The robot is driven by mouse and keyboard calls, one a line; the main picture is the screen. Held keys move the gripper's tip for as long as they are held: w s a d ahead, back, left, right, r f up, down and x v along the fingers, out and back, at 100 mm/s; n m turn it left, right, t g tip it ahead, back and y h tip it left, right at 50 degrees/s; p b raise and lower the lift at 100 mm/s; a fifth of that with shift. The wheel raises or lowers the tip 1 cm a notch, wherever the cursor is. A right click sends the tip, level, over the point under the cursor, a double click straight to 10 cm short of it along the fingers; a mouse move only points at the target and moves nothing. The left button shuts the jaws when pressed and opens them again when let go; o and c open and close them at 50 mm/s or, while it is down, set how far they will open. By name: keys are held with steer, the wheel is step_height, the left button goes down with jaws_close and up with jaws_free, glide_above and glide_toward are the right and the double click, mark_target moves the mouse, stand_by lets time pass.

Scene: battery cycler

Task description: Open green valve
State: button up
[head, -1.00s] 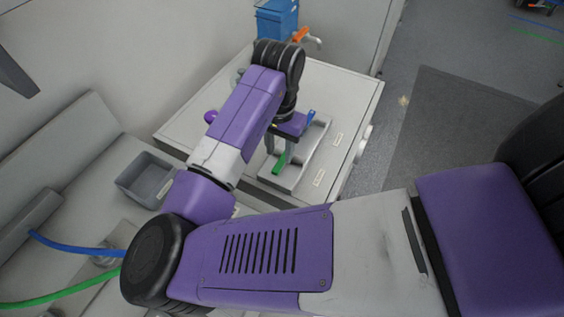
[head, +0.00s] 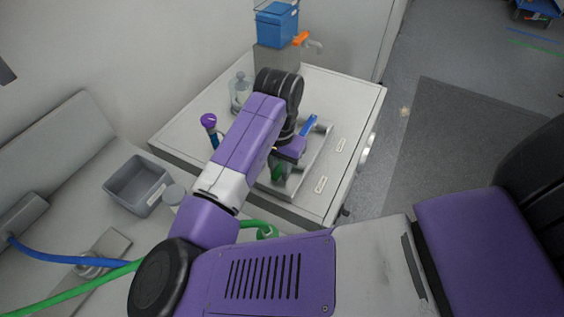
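The green valve handle (head: 277,173) shows as a small patch on the metal fixture on the white cabinet top. It is partly hidden by my gripper and wrist. My gripper (head: 286,168) points down over the fixture, right at the green handle. I cannot tell whether its fingers touch the handle, or whether they are open or shut. The blue valve handle (head: 309,126) is on the same fixture, farther back and to the right, clear of my gripper.
A purple-capped item (head: 209,121) and a clear bottle (head: 239,92) stand left of my arm. A blue container (head: 277,25) with an orange-handled tap (head: 300,39) is at the back. A grey bin (head: 138,185) sits on the left counter. Green (head: 70,291) and blue hoses (head: 60,258) lie lower left.

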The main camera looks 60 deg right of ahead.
steer(key=shift+s+d+r+n+p, duration=0.15)
steer(key=shift+s+r+n+p, duration=0.15)
steer(key=shift+n+p, duration=0.3)
steer(key=shift+s+d+n+p, duration=0.15)
steer(key=shift+s+n+p, duration=0.4)
steer(key=shift+n+p, duration=0.55)
steer(key=shift+s+d+f+n+p, duration=0.1)
steer(key=shift+s+n+p, duration=0.2)
steer(key=shift+n, duration=0.25)
steer(key=shift+s+d+n+p, duration=0.1)
steer(key=shift+s+n+p, duration=0.05)
steer(key=shift+n+p, duration=0.35)
steer(key=shift+s+f+n, duration=0.1)
steer(key=shift+f+n, duration=0.1)
steer(key=shift+n, duration=0.25)
